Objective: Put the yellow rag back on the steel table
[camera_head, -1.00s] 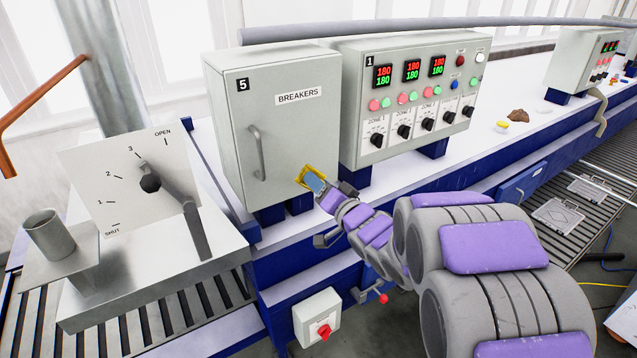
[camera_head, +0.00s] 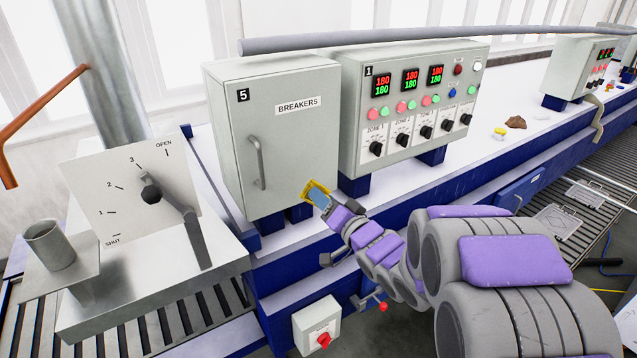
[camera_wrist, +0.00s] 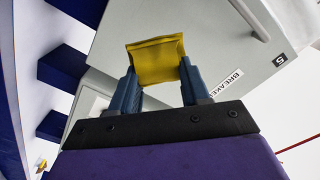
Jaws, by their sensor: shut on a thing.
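The yellow rag (camera_head: 307,188) is held at the tip of my gripper (camera_head: 317,194), in front of the lower right part of the breakers cabinet. The wrist view shows the rag (camera_wrist: 156,60) spanning the two blue fingers of my gripper (camera_wrist: 158,76), which are shut on it. Its lower part between the fingers is partly hidden. A steel surface (camera_head: 150,290) with a dial plate and lever stands at the left; I cannot tell if it is the steel table of the task.
The breakers cabinet (camera_head: 290,150) and the control box (camera_head: 420,75) stand on a pale bench top (camera_head: 400,185) with blue sides. A small yellow item (camera_head: 499,132) and a brown lump (camera_head: 516,122) lie further right on it. A red-knobbed switch box (camera_head: 317,325) sits below.

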